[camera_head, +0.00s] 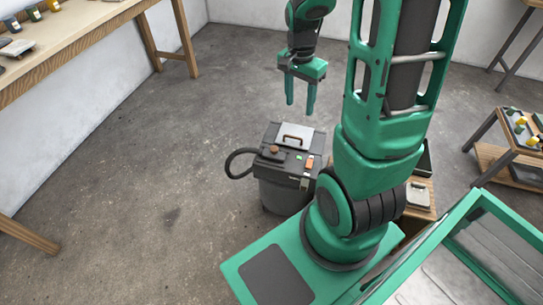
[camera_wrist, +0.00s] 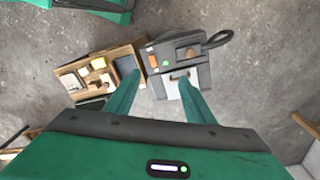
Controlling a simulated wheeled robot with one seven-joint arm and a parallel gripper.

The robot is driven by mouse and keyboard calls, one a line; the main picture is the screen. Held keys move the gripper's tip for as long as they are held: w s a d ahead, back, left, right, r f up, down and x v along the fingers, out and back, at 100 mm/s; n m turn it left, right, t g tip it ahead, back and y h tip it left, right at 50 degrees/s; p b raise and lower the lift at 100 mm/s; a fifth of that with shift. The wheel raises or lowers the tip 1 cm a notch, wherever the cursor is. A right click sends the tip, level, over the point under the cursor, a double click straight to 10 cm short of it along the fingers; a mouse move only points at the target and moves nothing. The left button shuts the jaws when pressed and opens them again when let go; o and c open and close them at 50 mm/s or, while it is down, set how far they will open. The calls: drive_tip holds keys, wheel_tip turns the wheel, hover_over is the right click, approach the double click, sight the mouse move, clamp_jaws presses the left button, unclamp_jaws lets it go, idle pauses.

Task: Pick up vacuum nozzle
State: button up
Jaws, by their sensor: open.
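A dark grey shop vacuum (camera_head: 284,190) stands on the floor with a black hose (camera_head: 238,163) looping out at its left. Its top has a grey plate with a tan handle (camera_head: 292,138), a brown knob and green and orange buttons. In the wrist view the vacuum (camera_wrist: 160,58) shows from above, with its hose (camera_wrist: 218,39) at the upper right. I cannot pick out a separate vacuum nozzle for certain. My gripper (camera_head: 300,99) is open and empty, pointing down above the vacuum. In the wrist view my gripper's fingers (camera_wrist: 160,76) reach toward the vacuum's top, apart from it in the head view.
A wooden crate (camera_wrist: 75,72) with several small items stands beside the vacuum, partly behind my arm in the head view. A workbench (camera_head: 75,42) runs along the left wall. A low stand (camera_head: 515,155) is at the right. The floor left of the vacuum is clear.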

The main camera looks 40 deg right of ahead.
drive_tip(key=w+f+m, duration=0.6)
drive_tip(key=w+f, duration=0.3)
drive_tip(key=f, duration=0.5)
drive_tip(key=m, duration=0.2)
hover_over(274, 149)
wheel_tip(274, 149, down, 5)
drive_tip(key=shift+y, duration=0.4)
wheel_tip(274, 149, down, 5)
drive_tip(key=shift+w+d+r, duration=0.1)
drive_tip(key=shift+w+r, duration=0.05)
drive_tip(key=shift+r, duration=0.05)
drive_tip(key=shift+f, duration=3)
drive_tip(key=shift+c, duration=0.3)
clamp_jaws()
